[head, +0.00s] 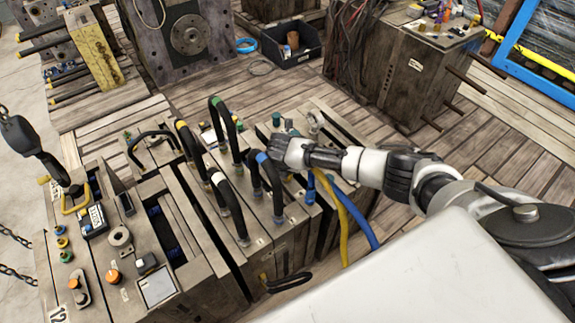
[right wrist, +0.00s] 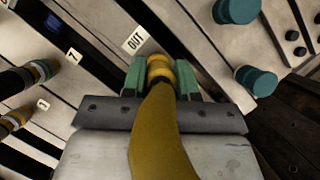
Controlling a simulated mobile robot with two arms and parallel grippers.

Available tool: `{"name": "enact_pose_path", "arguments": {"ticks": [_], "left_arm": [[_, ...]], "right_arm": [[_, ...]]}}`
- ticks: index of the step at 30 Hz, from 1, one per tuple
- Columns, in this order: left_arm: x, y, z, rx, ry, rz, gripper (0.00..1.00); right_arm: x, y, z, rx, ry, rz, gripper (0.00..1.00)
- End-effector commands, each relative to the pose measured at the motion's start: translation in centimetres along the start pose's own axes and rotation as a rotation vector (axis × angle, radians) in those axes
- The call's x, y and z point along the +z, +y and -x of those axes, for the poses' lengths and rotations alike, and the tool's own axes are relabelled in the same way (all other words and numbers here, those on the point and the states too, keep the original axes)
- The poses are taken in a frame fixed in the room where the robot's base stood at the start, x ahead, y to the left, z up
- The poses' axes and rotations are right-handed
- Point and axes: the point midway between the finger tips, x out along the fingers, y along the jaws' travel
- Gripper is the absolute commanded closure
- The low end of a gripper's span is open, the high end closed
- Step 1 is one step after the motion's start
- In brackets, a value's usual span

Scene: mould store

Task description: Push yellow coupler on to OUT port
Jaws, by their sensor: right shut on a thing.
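My right gripper (head: 284,148) reaches over the mould blocks from the right in the head view. In the right wrist view its green fingertips (right wrist: 160,80) are shut on the yellow coupler (right wrist: 159,68), one finger on each side. A yellow hose (right wrist: 160,130) runs from the coupler back toward the camera; the hose also hangs below the gripper in the head view (head: 344,225). The OUT label (right wrist: 135,40) is on the metal plate just beyond and left of the coupler. The OUT port is hidden behind the coupler; whether they touch cannot be told. My left gripper is out of view.
Teal caps (right wrist: 257,82) stand right of the gripper. Black hoses with coloured ends, including a blue-banded one (head: 262,158), arch close to its left. A blue hose (head: 365,225) hangs beside the yellow one. A hook (head: 22,135) hangs at far left. Wooden pallets surround the moulds.

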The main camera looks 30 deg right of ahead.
Motion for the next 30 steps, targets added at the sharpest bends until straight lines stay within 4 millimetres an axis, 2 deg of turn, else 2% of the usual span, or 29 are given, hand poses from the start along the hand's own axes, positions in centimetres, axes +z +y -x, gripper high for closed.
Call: {"name": "enact_pose_path", "arguments": {"ticks": [10, 11, 15, 17, 24, 28, 30], "left_arm": [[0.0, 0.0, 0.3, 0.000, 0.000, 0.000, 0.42], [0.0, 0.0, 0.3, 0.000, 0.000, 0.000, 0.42], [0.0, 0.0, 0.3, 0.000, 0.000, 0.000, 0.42], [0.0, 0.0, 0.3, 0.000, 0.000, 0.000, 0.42], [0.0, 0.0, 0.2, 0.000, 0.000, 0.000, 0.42], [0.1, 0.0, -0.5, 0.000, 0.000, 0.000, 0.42], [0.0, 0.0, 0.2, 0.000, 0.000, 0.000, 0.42]], "right_arm": [[0.1, 0.1, 0.0, 0.002, -0.003, -0.001, 1.00], [0.1, 0.0, 0.0, 0.002, -0.003, -0.001, 0.70], [0.1, 0.0, 0.0, 0.001, -0.002, -0.001, 0.49], [0.1, 0.0, -0.1, 0.001, -0.002, -0.001, 0.42], [0.0, 0.0, -0.1, 0.000, -0.001, 0.000, 0.42], [0.0, 0.0, -0.1, 0.001, -0.002, 0.000, 0.42], [0.5, 0.0, 0.9, 0.002, -0.002, 0.000, 0.42]]}}
